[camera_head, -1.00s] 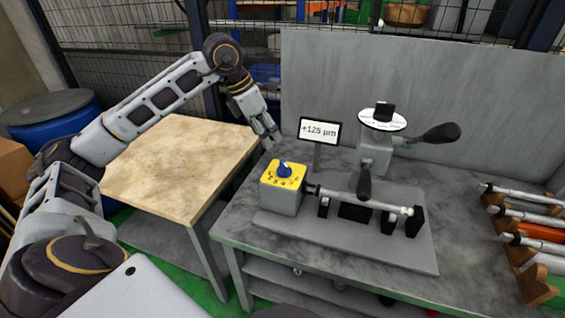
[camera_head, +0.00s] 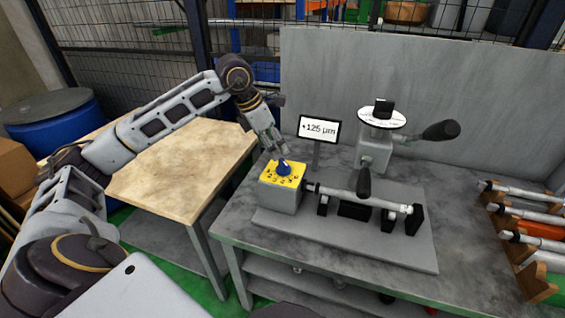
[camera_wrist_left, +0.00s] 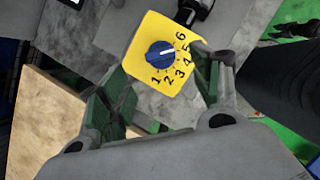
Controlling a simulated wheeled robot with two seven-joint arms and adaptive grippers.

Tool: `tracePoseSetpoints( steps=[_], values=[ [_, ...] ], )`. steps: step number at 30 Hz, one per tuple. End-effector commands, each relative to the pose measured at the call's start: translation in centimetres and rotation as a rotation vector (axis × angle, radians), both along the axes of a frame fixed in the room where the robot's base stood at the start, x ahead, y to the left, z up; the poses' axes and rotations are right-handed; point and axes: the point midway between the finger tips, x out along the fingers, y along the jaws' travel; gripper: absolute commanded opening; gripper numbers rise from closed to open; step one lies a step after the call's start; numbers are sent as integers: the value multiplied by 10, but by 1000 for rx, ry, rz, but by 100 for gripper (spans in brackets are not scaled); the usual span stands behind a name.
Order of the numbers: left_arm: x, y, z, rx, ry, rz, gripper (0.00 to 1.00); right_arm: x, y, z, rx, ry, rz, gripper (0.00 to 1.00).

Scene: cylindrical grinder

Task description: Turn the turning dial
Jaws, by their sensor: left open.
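The turning dial (camera_head: 284,168) is a blue knob on the yellow top plate of a grey box (camera_head: 284,199) at the left end of the grinder. In the left wrist view the dial (camera_wrist_left: 160,54) shows a white pointer line and printed numbers from 1 to 6 on the yellow plate (camera_wrist_left: 149,27). My left gripper (camera_head: 272,148) is just above and behind the dial, pointing down. In the wrist view its green-padded fingers (camera_wrist_left: 160,90) are spread apart with nothing between them, the dial lying beyond their tips. My right gripper is not in view.
A display (camera_head: 319,129) reading +125 µm stands behind the dial box. The grinder's black-handled levers (camera_head: 363,183) and a horizontal shaft (camera_head: 355,198) are to the right. Metal rods on a wooden rack (camera_head: 537,273) lie far right. A wooden-topped table (camera_head: 170,185) is at left.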

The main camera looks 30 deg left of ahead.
Motion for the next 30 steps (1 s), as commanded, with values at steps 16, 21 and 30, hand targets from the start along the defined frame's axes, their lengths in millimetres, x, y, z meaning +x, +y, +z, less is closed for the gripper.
tracePoseSetpoints(
  steps=[16, 21, 30],
  values=[
    [22, -14, -65, -1, 2, 1, 64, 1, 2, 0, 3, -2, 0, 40],
    [26, -16, -75, 0, 1, 0, 64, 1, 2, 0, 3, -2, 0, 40],
    [27, -17, -78, 0, 0, 0, 64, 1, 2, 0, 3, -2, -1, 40]
  ],
)
